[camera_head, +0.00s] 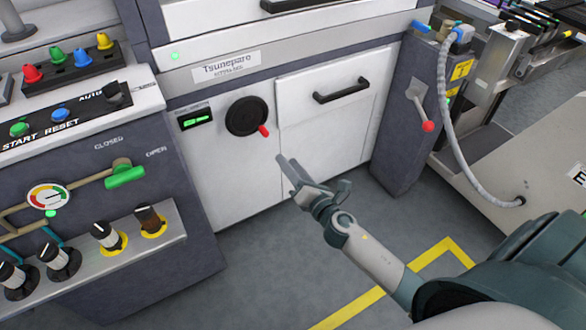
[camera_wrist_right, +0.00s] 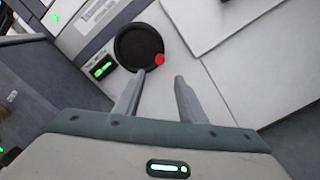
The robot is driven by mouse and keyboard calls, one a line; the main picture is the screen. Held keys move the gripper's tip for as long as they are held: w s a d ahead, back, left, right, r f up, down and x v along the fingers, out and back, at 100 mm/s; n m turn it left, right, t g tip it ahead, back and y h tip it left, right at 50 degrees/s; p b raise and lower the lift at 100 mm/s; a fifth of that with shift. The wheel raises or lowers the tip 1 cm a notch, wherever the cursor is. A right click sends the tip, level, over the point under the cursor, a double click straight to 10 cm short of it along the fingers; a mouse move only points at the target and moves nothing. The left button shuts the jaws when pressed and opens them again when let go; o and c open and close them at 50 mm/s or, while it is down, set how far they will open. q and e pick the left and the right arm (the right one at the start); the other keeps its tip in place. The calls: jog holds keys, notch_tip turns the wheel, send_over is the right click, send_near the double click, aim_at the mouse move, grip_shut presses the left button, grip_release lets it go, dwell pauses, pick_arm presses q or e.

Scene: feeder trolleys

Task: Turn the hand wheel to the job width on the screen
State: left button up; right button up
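The black round hand wheel (camera_head: 247,116) is on the front of the white machine, with a red handle (camera_head: 264,131) at its lower right. A small screen (camera_head: 197,118) with green characters is left of the wheel; the characters are too small to read. My right gripper (camera_head: 287,165) is open and empty, in front of the panel, below and right of the wheel. In the right wrist view, the hand wheel (camera_wrist_right: 139,47) and its red handle (camera_wrist_right: 159,60) lie beyond the open fingertips (camera_wrist_right: 160,75), apart from them. My left gripper is not in view.
A control console (camera_head: 85,160) with buttons, a gauge and knobs stands at the left. A cabinet door with a black handle (camera_head: 341,91) is right of the wheel. A post with a red-tipped lever (camera_head: 428,126) stands further right. The floor (camera_head: 265,262) in front is clear.

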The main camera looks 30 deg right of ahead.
jog(key=shift+s, duration=0.75)
